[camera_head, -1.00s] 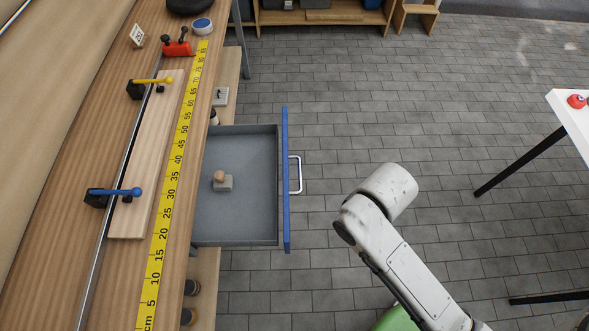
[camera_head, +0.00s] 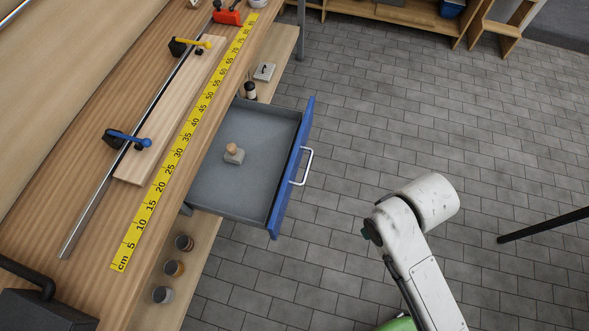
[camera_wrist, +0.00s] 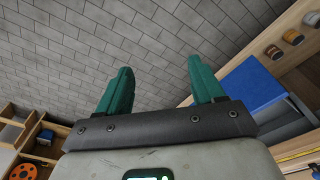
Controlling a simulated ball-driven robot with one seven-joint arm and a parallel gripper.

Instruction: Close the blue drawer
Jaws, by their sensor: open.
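The blue drawer (camera_head: 291,178) stands pulled out from under the wooden workbench in the head view. Its front is blue with a pale bar handle (camera_head: 308,167), and its grey inside holds a small block with a wooden knob (camera_head: 234,154). In the wrist view the blue drawer front (camera_wrist: 252,84) shows at the right, beside my gripper. My gripper (camera_wrist: 160,85) has two green fingers, spread apart with only floor between them. It does not touch the drawer front in that view. In the head view my arm is right of the drawer; the gripper's fingers are hidden there.
The workbench (camera_head: 85,185) carries a yellow ruler (camera_head: 185,145), a board (camera_head: 170,115) and clamps. Several small jars (camera_head: 174,268) stand on the shelf below. A dark table leg (camera_head: 545,224) is at the right. The tiled floor (camera_head: 400,110) right of the drawer is clear.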

